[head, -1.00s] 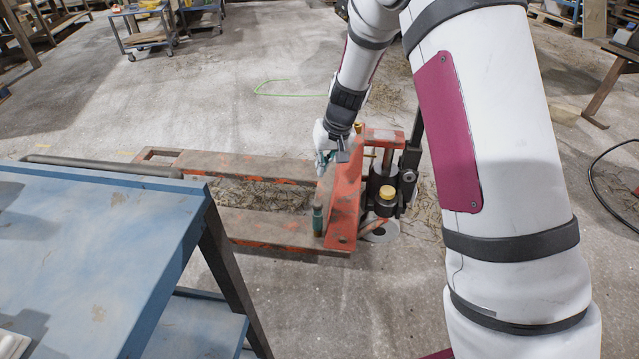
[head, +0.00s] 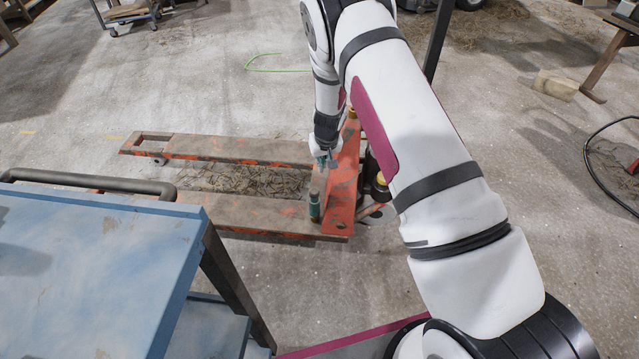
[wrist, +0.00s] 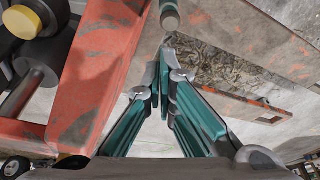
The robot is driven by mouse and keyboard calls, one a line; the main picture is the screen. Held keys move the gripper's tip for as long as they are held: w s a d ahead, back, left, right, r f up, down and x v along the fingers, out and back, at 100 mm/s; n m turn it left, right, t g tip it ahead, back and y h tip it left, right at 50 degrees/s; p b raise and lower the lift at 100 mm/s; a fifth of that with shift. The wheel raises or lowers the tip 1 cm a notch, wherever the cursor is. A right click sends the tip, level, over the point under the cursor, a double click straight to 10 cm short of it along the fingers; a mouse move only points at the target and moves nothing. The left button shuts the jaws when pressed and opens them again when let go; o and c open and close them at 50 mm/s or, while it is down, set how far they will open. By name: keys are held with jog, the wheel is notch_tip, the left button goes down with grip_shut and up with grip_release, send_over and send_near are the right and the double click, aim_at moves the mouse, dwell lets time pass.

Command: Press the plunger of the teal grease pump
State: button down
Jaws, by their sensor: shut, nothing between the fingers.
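The teal grease pump (head: 314,208) stands upright on the near fork of the orange pallet jack, close to its orange upright frame. It is a small teal cylinder with a darker top. In the wrist view a round grey-brown knob (wrist: 170,16), apparently the pump's top, shows at the upper edge, ahead of the fingertips. My gripper (head: 326,163) is above and slightly beyond the pump in the head view, apart from it. In the wrist view my gripper (wrist: 162,88) has its teal fingers brought together at the tips, with nothing held.
The orange pallet jack (head: 225,150) lies across the floor, its upright frame (head: 345,190) right beside the gripper. A blue cart (head: 110,260) with a dark handle fills the lower left. A black hose (head: 600,165) lies at the right.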

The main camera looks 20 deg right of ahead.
jog(key=shift+f, duration=0.15)
jog(key=b, duration=0.4)
send_over(314, 197)
jog(key=w+d, duration=0.1)
jog(key=d, duration=0.1)
jog(key=f, duration=1.2)
jog(key=shift+w+d, duration=0.15)
jog(key=shift+d, duration=0.05)
jog(key=shift+f+b, duration=0.35)
jog(key=shift+f, duration=0.3)
